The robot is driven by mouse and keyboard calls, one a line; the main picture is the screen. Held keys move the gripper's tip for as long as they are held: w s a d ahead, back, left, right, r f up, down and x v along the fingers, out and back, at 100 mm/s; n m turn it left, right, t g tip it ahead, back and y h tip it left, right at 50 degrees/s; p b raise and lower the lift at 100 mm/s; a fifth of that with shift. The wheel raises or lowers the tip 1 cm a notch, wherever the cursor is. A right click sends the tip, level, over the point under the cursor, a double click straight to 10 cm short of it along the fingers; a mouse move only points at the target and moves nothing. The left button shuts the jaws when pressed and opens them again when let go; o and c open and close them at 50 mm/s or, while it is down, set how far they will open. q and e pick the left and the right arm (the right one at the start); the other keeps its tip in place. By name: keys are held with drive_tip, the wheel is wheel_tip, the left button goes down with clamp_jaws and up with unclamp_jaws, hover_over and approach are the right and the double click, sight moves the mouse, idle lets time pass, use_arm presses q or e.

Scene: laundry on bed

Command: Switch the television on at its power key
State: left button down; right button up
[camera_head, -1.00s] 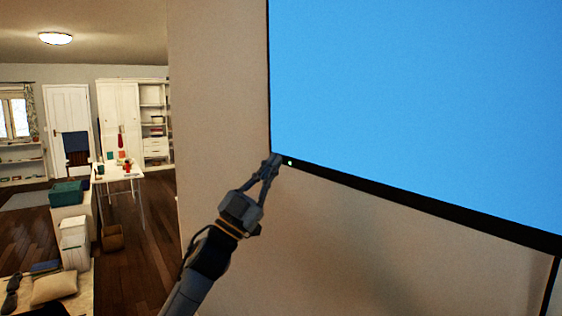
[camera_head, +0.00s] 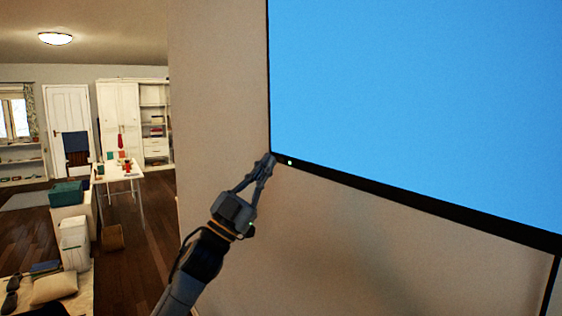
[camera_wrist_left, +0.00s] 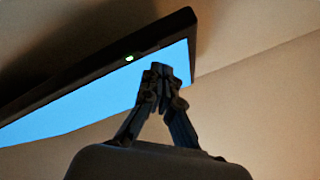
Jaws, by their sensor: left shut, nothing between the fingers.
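The television (camera_head: 420,100) hangs on the wall with its screen lit plain blue. A small green light (camera_head: 290,162) glows on the lower black bezel near its left corner; it also shows in the left wrist view (camera_wrist_left: 129,58). I cannot make out the power key itself. My left gripper (camera_head: 266,160) is shut and empty, its tips close to the lower left corner of the television, just left of the green light. In the left wrist view the gripper (camera_wrist_left: 160,72) shows against the screen's corner; I cannot tell whether it touches. My right gripper is not in view.
The beige wall (camera_head: 220,120) runs around the television. At the left, the room opens to a white table (camera_head: 120,172), boxes (camera_head: 75,240), a cushion (camera_head: 53,288) and a white cabinet (camera_head: 118,110). The space below the television is clear.

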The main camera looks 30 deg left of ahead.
use_arm(q)
drive_tip(key=s, duration=0.1)
drive_tip(key=s+a, duration=0.1)
drive_tip(key=s, duration=0.1)
drive_tip(key=s+a+b, duration=0.1)
drive_tip(key=shift+s+a, duration=0.2)
drive_tip(key=shift+a, duration=0.05)
idle(1.7)
